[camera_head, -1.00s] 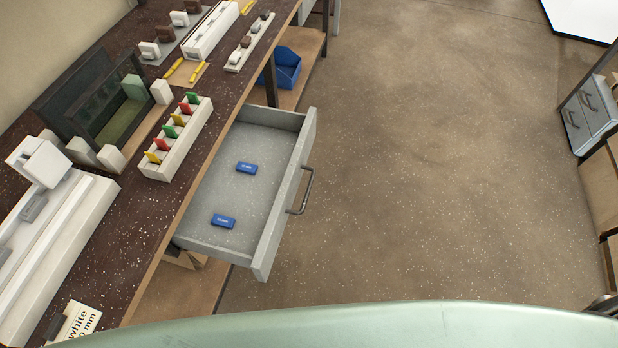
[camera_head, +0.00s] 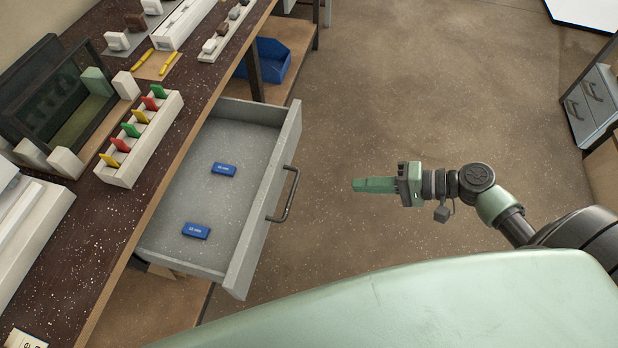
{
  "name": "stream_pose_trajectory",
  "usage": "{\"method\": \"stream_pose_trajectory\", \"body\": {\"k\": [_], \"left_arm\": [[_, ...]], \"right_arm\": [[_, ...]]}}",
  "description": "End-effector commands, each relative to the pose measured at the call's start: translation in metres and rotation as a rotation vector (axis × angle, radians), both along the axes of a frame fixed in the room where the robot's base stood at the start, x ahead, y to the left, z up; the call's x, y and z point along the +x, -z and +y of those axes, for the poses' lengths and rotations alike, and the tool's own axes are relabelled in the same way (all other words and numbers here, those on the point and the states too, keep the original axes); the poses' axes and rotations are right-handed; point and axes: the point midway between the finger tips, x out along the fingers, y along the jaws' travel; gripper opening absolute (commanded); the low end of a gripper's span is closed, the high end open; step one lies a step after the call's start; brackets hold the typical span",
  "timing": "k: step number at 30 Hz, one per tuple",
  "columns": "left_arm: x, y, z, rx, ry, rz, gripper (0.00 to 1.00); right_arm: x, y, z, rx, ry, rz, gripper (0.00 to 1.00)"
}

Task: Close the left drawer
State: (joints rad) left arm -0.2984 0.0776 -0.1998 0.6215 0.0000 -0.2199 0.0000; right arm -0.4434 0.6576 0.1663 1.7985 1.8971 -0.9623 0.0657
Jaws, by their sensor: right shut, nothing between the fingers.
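The grey drawer (camera_head: 262,215) is pulled out from under the dark speckled bench, in the left half of the head view. Its dark bar handle (camera_head: 287,196) is on the front face, towards the right. Two blue labelled blocks, one farther (camera_head: 224,169) and one nearer (camera_head: 196,231), lie on the drawer floor. My right gripper (camera_head: 358,185) is shut and empty, to the right of the handle and apart from it, pointing left towards it. My left gripper is not in view.
The bench top (camera_head: 95,245) carries a white rack (camera_head: 142,140) of coloured tabs. A blue bin (camera_head: 268,62) sits on a lower shelf behind the drawer. Open floor (camera_head: 420,90) lies right of the drawer. A grey drawer cabinet (camera_head: 592,105) stands at the far right.

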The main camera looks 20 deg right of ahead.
Motion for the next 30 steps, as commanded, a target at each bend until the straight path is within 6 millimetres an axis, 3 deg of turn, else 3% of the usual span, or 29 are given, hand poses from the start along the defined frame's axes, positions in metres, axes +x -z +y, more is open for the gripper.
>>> {"method": "stream_pose_trajectory", "body": {"k": [13, 18, 30], "left_arm": [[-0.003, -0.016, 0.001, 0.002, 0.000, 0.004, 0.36], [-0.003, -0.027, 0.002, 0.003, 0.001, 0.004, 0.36], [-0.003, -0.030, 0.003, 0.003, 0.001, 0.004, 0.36]], "right_arm": [[0.048, 0.031, 0.071, 0.000, 0.001, -0.002, 0.00], [0.061, 0.025, 0.091, 0.000, 0.002, -0.001, 0.00], [0.068, 0.026, 0.102, -0.003, 0.001, 0.000, 0.00]]}}
